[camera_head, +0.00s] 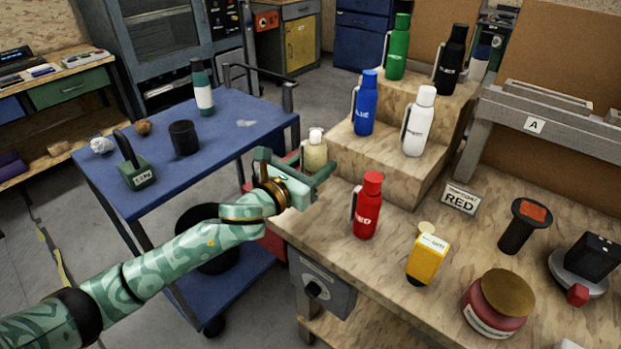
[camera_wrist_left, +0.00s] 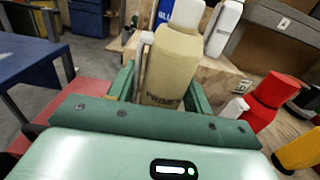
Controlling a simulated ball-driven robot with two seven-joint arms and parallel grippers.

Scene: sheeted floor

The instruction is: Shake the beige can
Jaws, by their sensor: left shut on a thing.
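The beige can (camera_head: 314,154) is a bottle-like container with a pale cap. It stands roughly upright between the fingers of my left gripper (camera_head: 312,172), near the left end of the wooden bench. In the left wrist view the beige can (camera_wrist_left: 171,65) fills the space between the two green fingers of the gripper (camera_wrist_left: 160,95), with printed letters partly hidden low on its side. My left gripper is shut on it. Whether its base touches anything is hidden behind the gripper. My right gripper does not show.
Blue (camera_head: 365,104), white (camera_head: 418,122), green and black bottles stand on a stepped wooden stand (camera_head: 375,158). A blue cart (camera_head: 245,128) is to the left.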

